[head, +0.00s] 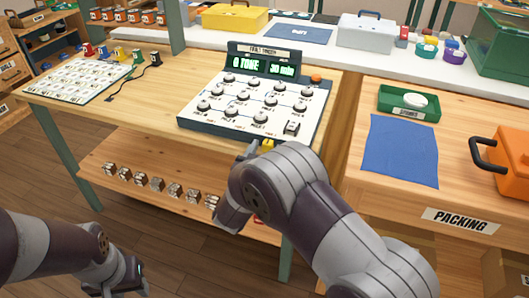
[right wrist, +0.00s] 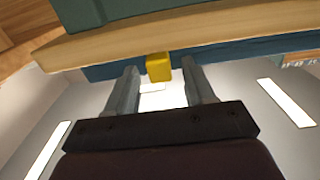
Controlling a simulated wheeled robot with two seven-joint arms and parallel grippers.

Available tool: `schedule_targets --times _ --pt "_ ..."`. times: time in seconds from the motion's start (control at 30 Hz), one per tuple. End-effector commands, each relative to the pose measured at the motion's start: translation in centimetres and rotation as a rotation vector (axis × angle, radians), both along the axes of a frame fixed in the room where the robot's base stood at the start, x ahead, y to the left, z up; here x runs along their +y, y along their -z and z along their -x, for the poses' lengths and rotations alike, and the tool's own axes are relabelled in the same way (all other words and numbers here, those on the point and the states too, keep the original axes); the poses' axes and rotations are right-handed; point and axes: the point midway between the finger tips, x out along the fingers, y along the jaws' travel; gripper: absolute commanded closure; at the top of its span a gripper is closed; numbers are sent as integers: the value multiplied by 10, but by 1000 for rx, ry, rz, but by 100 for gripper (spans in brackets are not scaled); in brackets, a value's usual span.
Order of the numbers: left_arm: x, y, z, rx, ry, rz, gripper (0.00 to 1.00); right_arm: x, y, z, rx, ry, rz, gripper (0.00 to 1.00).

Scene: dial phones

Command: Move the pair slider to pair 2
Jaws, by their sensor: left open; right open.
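The dial device (head: 255,100) stands on the wooden table with rows of dark knobs and a green display reading "0 TONE" and "30 min". A small yellow slider block (head: 268,144) shows at its front edge, partly hidden by my right arm. In the right wrist view the yellow block (right wrist: 158,67) sits on the blue front edge. My right gripper (right wrist: 160,80) is open, with one finger to each side of the block and visible gaps between. The slider's pair markings cannot be read. My left gripper (head: 132,280) is open and empty, low at the bottom left.
A white chart (head: 78,80), colored plugs and a black cord lie left of the device. A lower shelf (head: 150,165) holds several small metal blocks. On the packing table at right are a blue cloth (head: 400,150), a green tray (head: 408,115) and an orange case (head: 505,155).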

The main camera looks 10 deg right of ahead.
Motion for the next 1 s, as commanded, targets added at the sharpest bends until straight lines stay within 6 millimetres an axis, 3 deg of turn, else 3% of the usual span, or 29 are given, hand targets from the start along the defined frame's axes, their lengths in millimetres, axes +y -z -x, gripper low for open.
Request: schedule_targets --times 0.23,0.27,0.4,0.63,1.0 --pt "0 0 0 0 0 0 57 -1 0 -1 0 0 0 47" --pt "0 0 0 0 0 0 57 -1 0 -1 0 0 0 53" --pt "0 0 0 0 0 0 57 -1 0 -1 0 0 0 99" --pt "0 0 0 0 0 0 57 6 0 -6 -1 0 -1 100" --pt "0 1 0 0 0 0 57 69 0 -48 -1 -1 0 100"
